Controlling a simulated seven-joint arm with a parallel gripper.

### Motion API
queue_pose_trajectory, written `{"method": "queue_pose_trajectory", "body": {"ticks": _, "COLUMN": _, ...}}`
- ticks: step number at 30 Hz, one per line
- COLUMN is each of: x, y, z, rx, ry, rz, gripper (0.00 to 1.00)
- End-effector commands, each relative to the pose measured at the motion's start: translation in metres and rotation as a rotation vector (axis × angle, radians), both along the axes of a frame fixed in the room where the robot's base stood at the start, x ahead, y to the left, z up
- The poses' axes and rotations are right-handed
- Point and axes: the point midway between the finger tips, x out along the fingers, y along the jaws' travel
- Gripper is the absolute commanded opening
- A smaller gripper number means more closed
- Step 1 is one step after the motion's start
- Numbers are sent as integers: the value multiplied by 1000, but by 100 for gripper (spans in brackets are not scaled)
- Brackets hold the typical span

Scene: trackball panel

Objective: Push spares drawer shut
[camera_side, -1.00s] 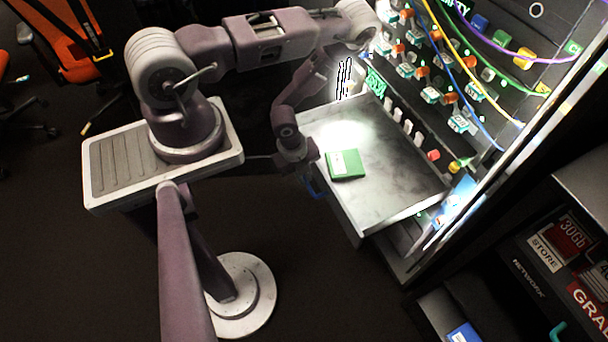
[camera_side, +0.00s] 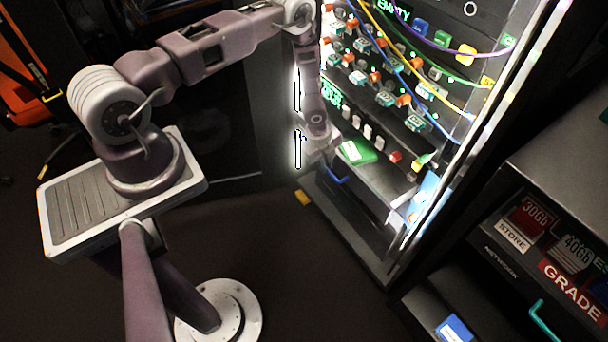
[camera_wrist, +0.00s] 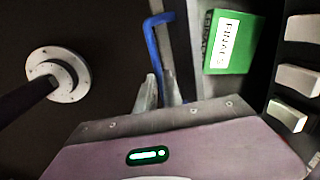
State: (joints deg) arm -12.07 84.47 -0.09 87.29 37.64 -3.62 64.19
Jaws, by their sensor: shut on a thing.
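The lit panel (camera_side: 400,75) with coloured plugs and cables rises above the drawer. A dark shelf unit (camera_side: 545,190) with labelled boxes stands at the right. An orange chair (camera_side: 25,100) is at the far left.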

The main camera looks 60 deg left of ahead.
Motion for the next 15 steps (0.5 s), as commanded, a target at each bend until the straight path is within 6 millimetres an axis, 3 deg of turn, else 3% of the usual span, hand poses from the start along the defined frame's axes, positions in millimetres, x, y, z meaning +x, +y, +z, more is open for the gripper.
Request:
{"method": "queue_pose_trajectory", "body": {"ticks": 6, "x": 44, "y": 1, "z": 0, "rx": -1, "ry": -4, "rz": 4, "gripper": 0}}
{"method": "queue_pose_trajectory", "body": {"ticks": 15, "x": 73, "y": 0, "z": -1, "rx": 0, "ry": 1, "rz": 0, "gripper": 0}}
